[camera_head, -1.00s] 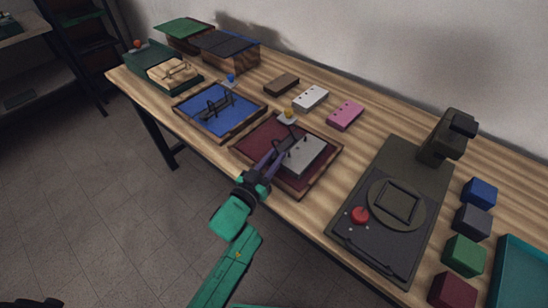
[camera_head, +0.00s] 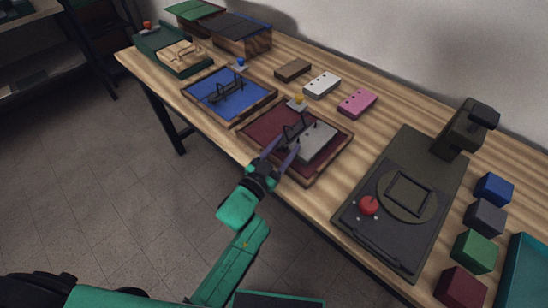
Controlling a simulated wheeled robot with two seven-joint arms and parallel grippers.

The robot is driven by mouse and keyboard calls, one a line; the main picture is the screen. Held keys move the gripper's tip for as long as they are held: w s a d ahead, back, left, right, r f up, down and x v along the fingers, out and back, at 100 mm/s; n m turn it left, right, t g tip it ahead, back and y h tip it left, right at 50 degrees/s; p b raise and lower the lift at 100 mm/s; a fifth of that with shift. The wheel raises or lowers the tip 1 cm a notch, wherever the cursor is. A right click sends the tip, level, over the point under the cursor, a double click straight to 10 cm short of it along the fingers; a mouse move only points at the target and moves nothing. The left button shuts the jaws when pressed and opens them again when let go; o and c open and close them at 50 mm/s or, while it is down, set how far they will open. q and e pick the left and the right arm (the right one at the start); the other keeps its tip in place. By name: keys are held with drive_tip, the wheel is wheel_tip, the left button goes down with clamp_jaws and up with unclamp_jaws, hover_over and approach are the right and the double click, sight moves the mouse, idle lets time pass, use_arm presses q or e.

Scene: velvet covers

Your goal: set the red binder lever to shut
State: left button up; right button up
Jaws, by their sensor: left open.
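The red binder (camera_head: 262,126) is a dark red velvet panel in a wooden frame near the table's front edge. Thin black rings (camera_head: 294,128) stand up near its middle, beside a light grey punched block (camera_head: 313,145) on its right half. A small yellow knob on a grey base (camera_head: 299,99) is at its back edge; I cannot tell whether this is its lever or how it is set. My left gripper (camera_head: 282,146) is open and empty, its purple fingers apart at the binder's front, near the rings and block. Contact is unclear. My right gripper is out of view.
A blue binder (camera_head: 205,94) with a blue knob lies to the left, and a green one (camera_head: 150,43) beyond. Brown (camera_head: 293,70), white (camera_head: 322,85) and pink (camera_head: 357,103) blocks lie behind. A dark machine (camera_head: 385,240) and several cubes stand right.

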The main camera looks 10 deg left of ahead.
use_arm(q)
drive_tip(key=b+v, duration=0.1)
drive_tip(key=v, duration=1.3)
drive_tip(key=shift+s, duration=0.1)
